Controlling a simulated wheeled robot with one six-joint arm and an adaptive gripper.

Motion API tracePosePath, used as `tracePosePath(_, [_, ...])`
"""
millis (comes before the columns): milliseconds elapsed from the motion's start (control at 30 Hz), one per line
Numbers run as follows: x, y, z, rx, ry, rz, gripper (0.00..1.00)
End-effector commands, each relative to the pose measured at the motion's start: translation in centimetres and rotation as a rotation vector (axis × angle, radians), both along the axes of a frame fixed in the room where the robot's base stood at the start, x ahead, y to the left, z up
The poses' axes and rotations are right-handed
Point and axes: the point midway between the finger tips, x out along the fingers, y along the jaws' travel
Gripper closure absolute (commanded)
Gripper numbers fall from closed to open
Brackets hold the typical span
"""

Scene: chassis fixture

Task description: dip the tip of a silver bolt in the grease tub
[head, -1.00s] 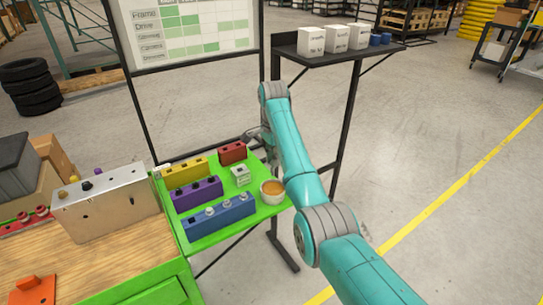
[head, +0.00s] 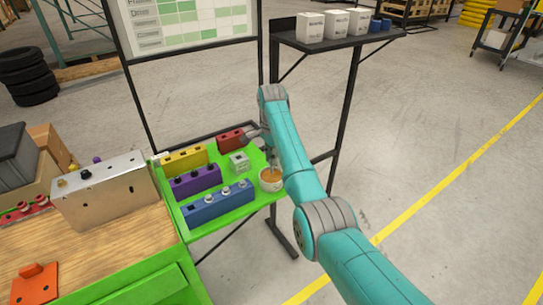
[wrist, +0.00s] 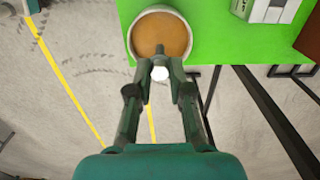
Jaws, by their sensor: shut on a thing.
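The grease tub (head: 271,183) is a round pale cup of orange-brown grease at the right front of the green shelf. It also shows at the top of the wrist view (wrist: 133,40). My gripper (wrist: 160,67) is shut on a silver bolt (wrist: 160,73), whose pale round head faces the wrist camera. The bolt's shank points toward the grease, over the tub's near rim in that view. I cannot tell whether its tip touches the grease. In the head view my gripper (head: 274,161) is right above the tub, partly hidden by my arm.
A blue block (head: 218,205) with several silver bolts, a purple block (head: 195,181), a yellow block (head: 184,160), a red block (head: 230,139) and a small white block (head: 238,162) stand left of the tub. A metal chassis box (head: 110,198) stands on the wooden bench.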

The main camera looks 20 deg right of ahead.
Motion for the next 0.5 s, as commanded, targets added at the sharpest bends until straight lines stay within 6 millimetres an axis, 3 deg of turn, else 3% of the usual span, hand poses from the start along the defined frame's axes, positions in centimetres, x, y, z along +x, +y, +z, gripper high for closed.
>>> tracePosePath(500, [-0.02,0.02,-0.93,0.000,0.000,0.000,1.00])
